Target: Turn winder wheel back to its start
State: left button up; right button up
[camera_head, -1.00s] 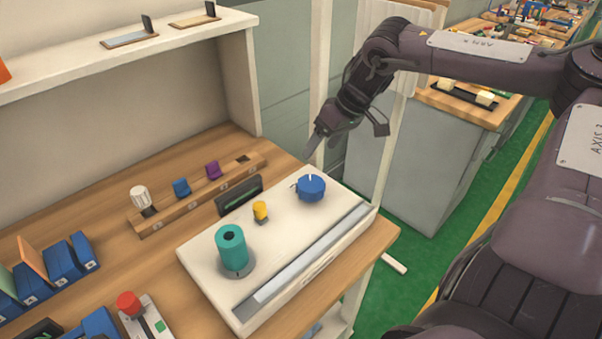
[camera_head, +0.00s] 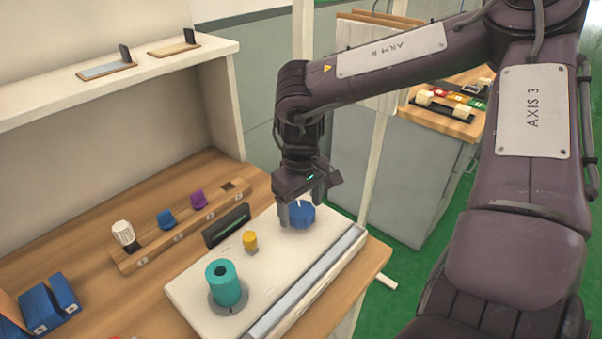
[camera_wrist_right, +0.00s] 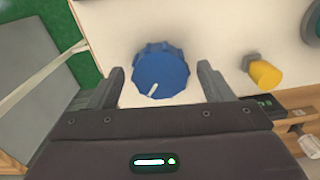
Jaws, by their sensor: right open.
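The blue winder wheel (camera_head: 300,214) sits on the right end of the white panel (camera_head: 205,305). It also shows in the right wrist view (camera_wrist_right: 160,74), with a white pointer line aimed toward the gripper's body. My right gripper (camera_head: 301,203) points down just above the wheel, partly covering it. In the right wrist view my right gripper (camera_wrist_right: 160,88) is open, one finger on each side of the wheel, with gaps to both sides. My left gripper is not in view.
A teal spool (camera_head: 225,284) and a yellow knob (camera_head: 250,240) stand on the same panel. A dark display (camera_head: 227,225) stands behind them. A wooden rail (camera_head: 180,228) holds a white knob and blue and purple pieces. A shelf (camera_head: 100,82) runs above the bench.

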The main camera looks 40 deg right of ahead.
jog(key=shift+f, duration=0.2)
jog(key=shift+c, duration=0.3)
jog(key=c, duration=0.9)
